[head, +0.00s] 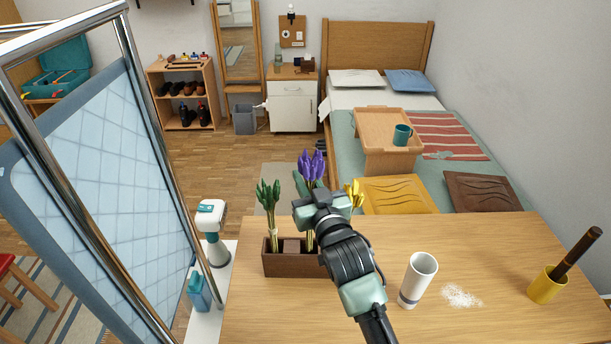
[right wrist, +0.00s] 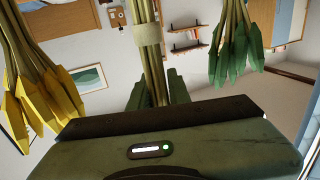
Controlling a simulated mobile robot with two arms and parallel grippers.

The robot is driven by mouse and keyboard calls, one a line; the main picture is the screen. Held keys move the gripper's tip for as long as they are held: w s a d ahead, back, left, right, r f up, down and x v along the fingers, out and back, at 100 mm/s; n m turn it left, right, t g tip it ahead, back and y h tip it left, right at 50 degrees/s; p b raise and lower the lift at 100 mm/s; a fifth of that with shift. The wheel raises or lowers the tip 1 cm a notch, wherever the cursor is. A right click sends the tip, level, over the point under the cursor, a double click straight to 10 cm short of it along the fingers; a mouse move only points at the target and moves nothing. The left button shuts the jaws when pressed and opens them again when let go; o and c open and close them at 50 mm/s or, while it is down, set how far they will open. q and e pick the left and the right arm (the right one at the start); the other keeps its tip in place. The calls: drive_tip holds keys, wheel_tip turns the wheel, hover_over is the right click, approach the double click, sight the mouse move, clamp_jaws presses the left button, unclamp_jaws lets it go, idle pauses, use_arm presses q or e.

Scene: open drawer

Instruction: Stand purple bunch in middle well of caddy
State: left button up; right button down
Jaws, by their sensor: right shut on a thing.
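The purple bunch (head: 312,166) stands roughly upright at the brown caddy (head: 290,265), with pale stems running down at the caddy's middle. My right gripper (head: 316,202) is shut on the purple bunch below its heads; the arm hides part of the stems and the caddy's right side. In the right wrist view its banded stems (right wrist: 148,40) run between the fingers. I cannot tell whether the stem ends touch the well's floor. A green bunch (head: 270,200) stands in the left well. A yellow bunch (head: 355,192) shows at right, its base hidden. My left gripper is out of view.
A white cup (head: 418,278) stands right of the caddy beside spilled white grains (head: 462,296). A yellow pot (head: 546,285) holding a dark stick is at far right. A metal-framed panel (head: 110,180) rises on the left. The table (head: 480,240) behind the cup is clear.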

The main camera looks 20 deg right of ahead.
drive_tip(key=shift+f+b, duration=1.2)
drive_tip(key=shift+f, duration=1.05)
drive_tip(key=c, duration=1.2)
unclamp_jaws()
drive_tip(key=shift+c, duration=0.2)
drive_tip(key=s+b, duration=0.1)
drive_tip(key=s, duration=0.6)
drive_tip(key=shift+s+d, duration=0.15)
drive_tip(key=shift+s, duration=0.25)
